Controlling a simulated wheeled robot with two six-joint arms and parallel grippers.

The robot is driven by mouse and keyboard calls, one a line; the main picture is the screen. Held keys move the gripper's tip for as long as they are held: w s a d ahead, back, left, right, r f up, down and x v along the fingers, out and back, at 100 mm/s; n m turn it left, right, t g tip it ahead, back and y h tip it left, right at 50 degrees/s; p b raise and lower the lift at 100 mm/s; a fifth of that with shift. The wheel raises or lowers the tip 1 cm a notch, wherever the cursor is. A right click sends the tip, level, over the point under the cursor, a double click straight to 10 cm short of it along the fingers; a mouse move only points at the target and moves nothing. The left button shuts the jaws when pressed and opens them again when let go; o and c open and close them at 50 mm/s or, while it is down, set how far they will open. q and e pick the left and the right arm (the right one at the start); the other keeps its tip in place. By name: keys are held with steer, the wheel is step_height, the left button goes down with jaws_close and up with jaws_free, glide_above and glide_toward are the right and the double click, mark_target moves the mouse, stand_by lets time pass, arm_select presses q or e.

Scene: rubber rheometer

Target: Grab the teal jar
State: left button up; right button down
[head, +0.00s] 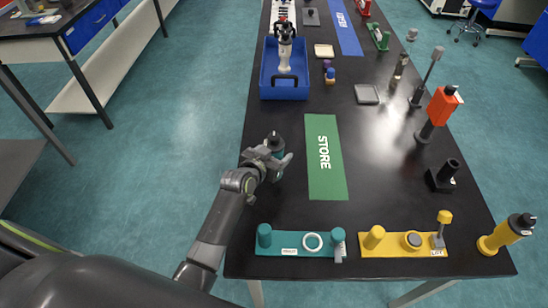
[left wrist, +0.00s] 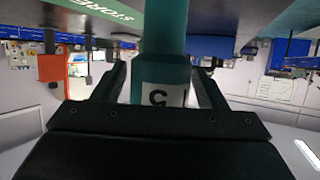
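The teal jar (head: 278,152) with a dark lid stands upright on the black table, left of the green STORE mat. My left gripper (head: 276,160) is low beside the table top, with its fingers on either side of the jar. In the left wrist view, which is upside down, the jar (left wrist: 160,62) fills the middle and bears a white label with a "C". The left gripper's fingers (left wrist: 160,80) flank it with what look like narrow gaps, so it appears open around the jar. My right gripper is not in view.
The STORE mat (head: 324,182) is bare. A blue tray (head: 284,92) stands behind the jar. A teal rack (head: 290,243) and a yellow rack (head: 390,245) lie along the near edge. An orange-topped device (head: 440,106) stands at right.

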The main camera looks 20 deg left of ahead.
arm_select(q)
steer(key=c, duration=0.9)
